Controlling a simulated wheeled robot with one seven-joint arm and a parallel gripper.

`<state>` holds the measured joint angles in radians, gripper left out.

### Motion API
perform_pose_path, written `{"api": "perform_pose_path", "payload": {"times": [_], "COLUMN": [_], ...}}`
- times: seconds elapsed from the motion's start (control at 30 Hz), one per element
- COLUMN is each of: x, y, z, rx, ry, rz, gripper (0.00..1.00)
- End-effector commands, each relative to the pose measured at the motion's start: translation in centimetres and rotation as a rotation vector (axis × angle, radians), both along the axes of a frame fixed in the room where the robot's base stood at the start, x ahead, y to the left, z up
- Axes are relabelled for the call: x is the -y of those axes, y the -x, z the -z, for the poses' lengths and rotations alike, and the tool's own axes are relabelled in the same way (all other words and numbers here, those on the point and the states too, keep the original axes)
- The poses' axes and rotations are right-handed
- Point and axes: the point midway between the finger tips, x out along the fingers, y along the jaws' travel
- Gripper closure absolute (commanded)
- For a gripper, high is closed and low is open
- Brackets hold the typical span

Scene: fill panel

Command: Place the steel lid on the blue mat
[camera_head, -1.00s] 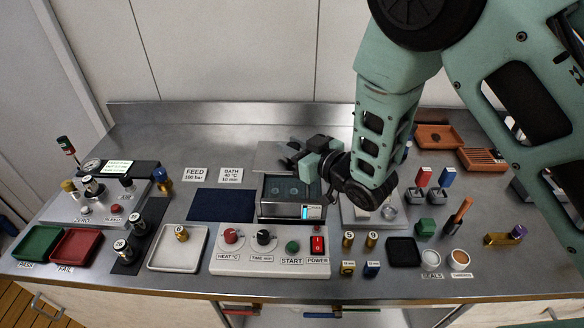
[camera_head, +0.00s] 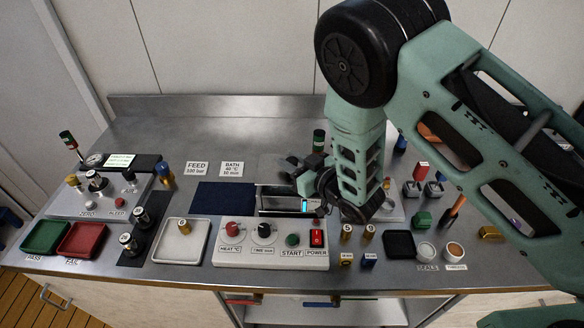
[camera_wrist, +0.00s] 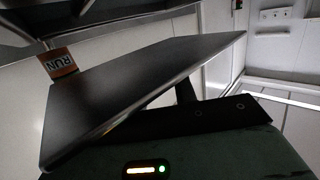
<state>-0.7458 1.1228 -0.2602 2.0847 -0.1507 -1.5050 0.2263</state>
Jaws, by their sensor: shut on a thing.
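The steel lid (camera_wrist: 140,85) fills much of the wrist view as a dark, flat, tilted plate close to the camera. In the head view the lid (camera_head: 272,167) appears as a plain grey plate behind and partly over the bath. My gripper (camera_head: 298,172) is shut on the lid at its right side; the grip itself is mostly hidden. The blue mat (camera_head: 222,198) lies flat and empty, directly left of the bath (camera_head: 290,203). The lid is to the right of the mat, apart from it.
The FEED (camera_head: 197,168) and BATH (camera_head: 231,167) signs stand behind the mat. A control box (camera_head: 268,254) and a pale tray (camera_head: 177,243) lie in front. A gauge unit (camera_head: 105,190) stands left. My arm hides part of the right side.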

Motion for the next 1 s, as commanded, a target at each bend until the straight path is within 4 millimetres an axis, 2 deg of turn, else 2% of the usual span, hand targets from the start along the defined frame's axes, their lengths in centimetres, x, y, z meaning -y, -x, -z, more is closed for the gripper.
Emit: {"api": "perform_pose_path", "payload": {"times": [0.23, 0.73, 0.77, 0.8, 0.83, 1.0], "x": [0.0, 0.0, 0.0, 0.0, 0.0, 0.0], "y": [0.0, 0.0, 0.0, 0.0, 0.0, 0.0], "z": [2.7, 3.8, 3.7, 3.7, 3.6, 3.6], "rx": [-0.001, 0.001, 0.001, 0.001, 0.001, 0.001], "ry": [0.001, 0.000, 0.001, 0.001, 0.001, 0.001], "rz": [0.000, 0.000, 0.000, -0.001, -0.001, -0.001], "gripper": [0.99, 0.99, 0.67, 0.56, 0.51, 0.51]}}
